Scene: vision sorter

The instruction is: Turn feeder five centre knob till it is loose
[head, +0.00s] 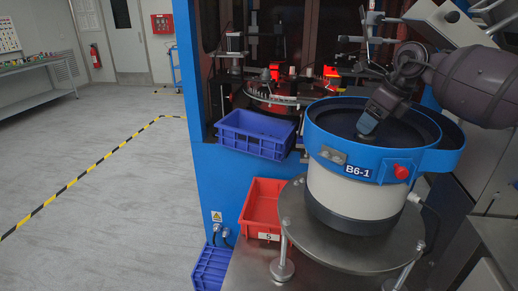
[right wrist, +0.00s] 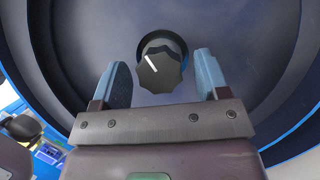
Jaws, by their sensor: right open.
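The centre knob (right wrist: 160,68) is black with a fluted edge and a white pointer line. It stands in the middle of the dark bowl and shows in the right wrist view. The feeder (head: 360,185) has a blue bowl rim, a white body and the label B6-1. My right gripper (head: 367,124) reaches down into the bowl in the head view. Its two blue fingers (right wrist: 165,80) are open in the wrist view, one on each side of the knob, with gaps to it. In the head view the knob is hidden by the bowl and gripper. My left gripper is not in view.
A red knob (head: 401,172) sits on the feeder's outside. The feeder stands on a round metal plate (head: 325,238). A blue bin (head: 256,135) and a red bin (head: 262,205) are to the left. Open floor (head: 110,190) lies farther left.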

